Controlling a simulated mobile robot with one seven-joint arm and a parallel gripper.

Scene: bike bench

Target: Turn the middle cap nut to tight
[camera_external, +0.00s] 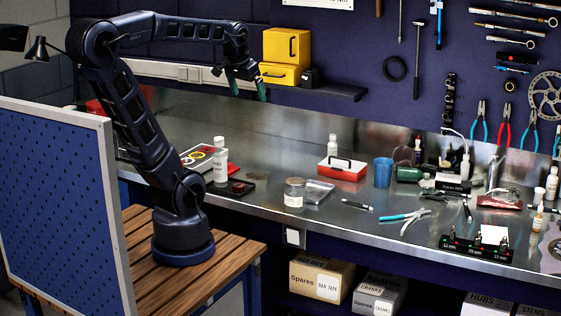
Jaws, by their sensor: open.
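My gripper (249,90) hangs high over the back of the bench, left of the yellow boxes. Its two teal-tipped fingers point down and stand apart, with nothing between them. A long black fixture (476,250) with small upright parts and red marks lies at the bench's front right edge, far from my gripper. A white card or block (494,235) shows at its right part. The cap nuts are too small to make out for certain, so I cannot tell the middle one or how it is turned.
Pliers with teal handles (405,217) lie left of the fixture. Yellow boxes (286,46) are on the back wall near my gripper.

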